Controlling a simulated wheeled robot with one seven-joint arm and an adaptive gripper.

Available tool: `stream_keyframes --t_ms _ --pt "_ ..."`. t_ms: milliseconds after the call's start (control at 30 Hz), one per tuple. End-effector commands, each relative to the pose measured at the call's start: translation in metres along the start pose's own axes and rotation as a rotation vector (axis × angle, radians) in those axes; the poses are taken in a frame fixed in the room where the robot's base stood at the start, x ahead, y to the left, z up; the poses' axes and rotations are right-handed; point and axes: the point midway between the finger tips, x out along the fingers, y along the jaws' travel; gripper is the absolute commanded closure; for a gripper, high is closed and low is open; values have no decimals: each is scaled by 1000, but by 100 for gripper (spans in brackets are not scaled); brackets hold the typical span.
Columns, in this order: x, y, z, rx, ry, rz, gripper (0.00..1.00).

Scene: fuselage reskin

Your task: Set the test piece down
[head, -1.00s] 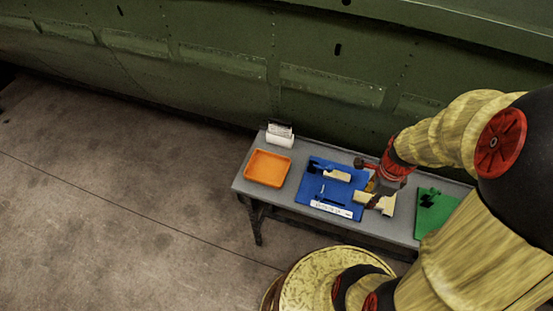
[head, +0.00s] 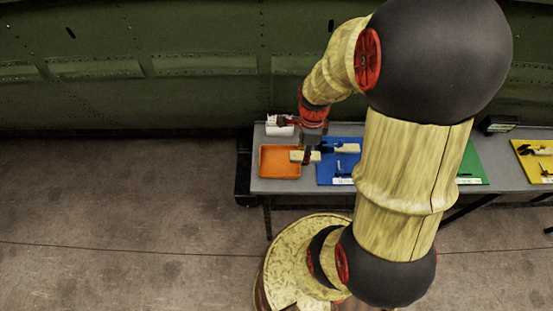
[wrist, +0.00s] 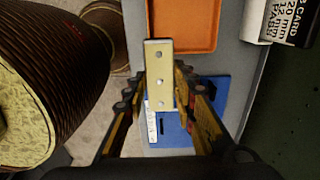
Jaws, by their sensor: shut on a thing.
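The test piece is a pale cream plate with several small holes in a row (wrist: 159,72), and it also shows in the head view (head: 299,157). My gripper (wrist: 160,92) is shut on it, with one finger on each long side. In the head view the piece is at the right side of the orange tray (head: 274,171). In the wrist view its far end overlaps the near part of the orange tray (wrist: 188,40). I cannot tell its height above the tray or table.
A blue mat (head: 326,174) with another pale piece (head: 347,148) lies right of the tray. A white card box (wrist: 284,22) stands behind the tray. A green mat (head: 471,167) and a yellow mat (head: 532,163) lie further right. The fuselage wall (head: 190,95) rises behind.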

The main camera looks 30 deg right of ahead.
Motion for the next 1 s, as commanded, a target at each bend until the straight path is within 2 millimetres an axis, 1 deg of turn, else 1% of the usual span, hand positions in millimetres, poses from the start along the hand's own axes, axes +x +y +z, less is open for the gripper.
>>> stream_keyframes --t_ms 33,167,200,300,400,500,667,733,900,1000 --pt "8 -6 12 -7 0 3 99" --pt "20 -20 37 -6 0 2 99" --pt "27 -22 44 -6 1 5 99" --pt "46 -29 55 -4 1 4 99" --pt "59 -36 66 -2 0 1 99" --pt "67 -39 71 -2 0 1 99" --pt "73 -42 76 0 0 0 99" --pt "78 -44 80 -1 0 0 99" --pt "104 -44 81 0 1 2 99" --pt "110 -45 81 0 0 0 99"
